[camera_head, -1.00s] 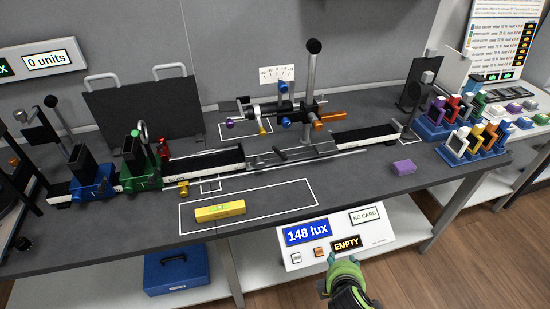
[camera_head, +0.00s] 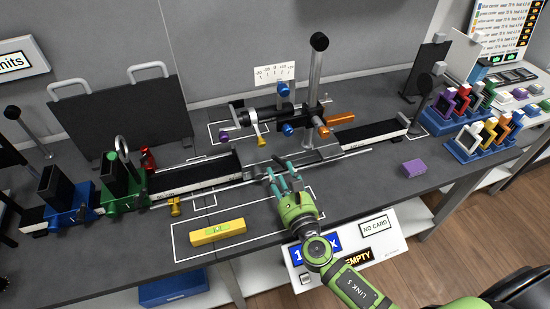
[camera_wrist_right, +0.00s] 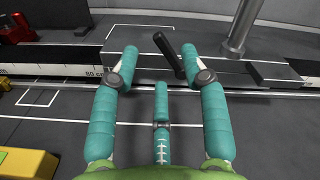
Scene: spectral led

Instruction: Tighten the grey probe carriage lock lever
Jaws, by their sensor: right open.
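The dark grey lock lever (camera_wrist_right: 169,54) stands tilted at the front of the probe carriage (camera_wrist_right: 140,62) in the right wrist view. In the head view my fingers largely hide it. The carriage carries an upright metal post (camera_head: 315,90) with a black knob on top. My right gripper (camera_head: 283,174) is in front of the carriage, over the bench. In the wrist view its teal fingers (camera_wrist_right: 167,75) are spread apart, with the lever between and just beyond the upper fingertips. I see no contact with the lever. My left gripper is not in view.
A yellow level (camera_head: 218,232) lies in front of the rail (camera_head: 195,174), and a purple block (camera_head: 414,168) lies to the right. An orange-tipped probe assembly (camera_head: 340,118) stands behind. The lux meter panel (camera_head: 380,232) is below my right wrist.

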